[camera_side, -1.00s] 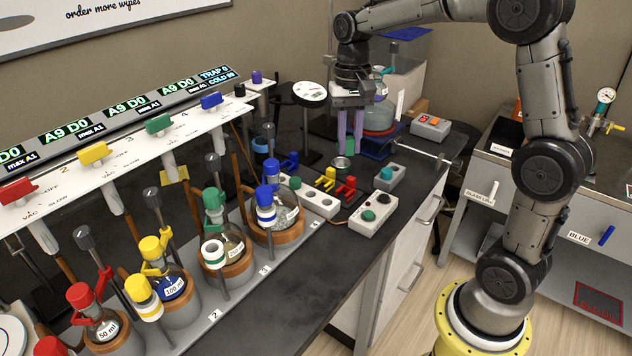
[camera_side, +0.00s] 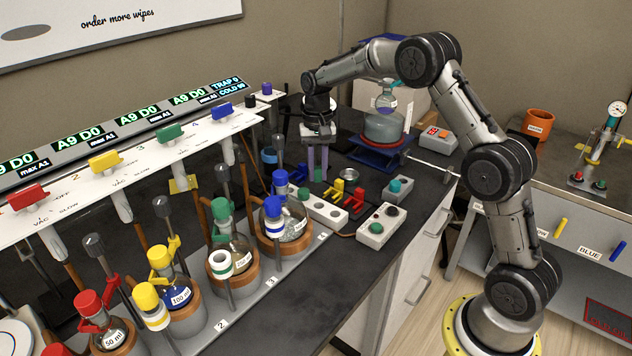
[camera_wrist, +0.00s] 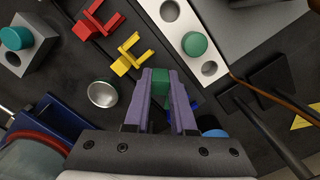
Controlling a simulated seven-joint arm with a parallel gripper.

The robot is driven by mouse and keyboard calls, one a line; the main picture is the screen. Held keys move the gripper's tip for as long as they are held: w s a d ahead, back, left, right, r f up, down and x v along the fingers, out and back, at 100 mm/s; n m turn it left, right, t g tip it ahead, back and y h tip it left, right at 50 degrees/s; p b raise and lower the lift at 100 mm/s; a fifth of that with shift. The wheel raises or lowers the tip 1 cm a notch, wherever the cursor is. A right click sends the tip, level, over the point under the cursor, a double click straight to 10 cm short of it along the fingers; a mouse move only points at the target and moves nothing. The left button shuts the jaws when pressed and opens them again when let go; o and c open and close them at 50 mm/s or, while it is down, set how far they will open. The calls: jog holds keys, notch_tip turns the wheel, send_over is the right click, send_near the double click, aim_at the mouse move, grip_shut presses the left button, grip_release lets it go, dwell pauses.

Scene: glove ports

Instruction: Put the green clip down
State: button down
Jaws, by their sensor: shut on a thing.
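My gripper (camera_side: 318,163), with purple fingers, is shut on the green clip (camera_side: 319,175), low over the dark bench top. In the wrist view, the green clip (camera_wrist: 161,84) shows between the fingertips of my gripper (camera_wrist: 161,90). Most of it is hidden by the fingers, and I cannot tell whether it touches the bench. The yellow clip (camera_wrist: 131,55) and red clip (camera_wrist: 98,20) lie nearby; the side view also shows the yellow clip (camera_side: 338,190) and red clip (camera_side: 356,203). A blue clip (camera_wrist: 196,102) is partly hidden behind a finger.
A small metal bowl (camera_side: 349,174) stands right of my gripper. A white block with a green knob (camera_side: 304,193) stands in front. A flask on a blue stand (camera_side: 384,125) is behind right. Capped flasks in wooden rings (camera_side: 232,262) line the left.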

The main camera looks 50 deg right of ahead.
aim_at(316, 181)
jog(key=shift+w+d+f, duration=0.1)
jog(key=shift+w+f, duration=0.25)
jog(key=shift+f, duration=1.55)
jog(key=shift+f, duration=0.15)
jog(key=c, duration=1)
grip_release()
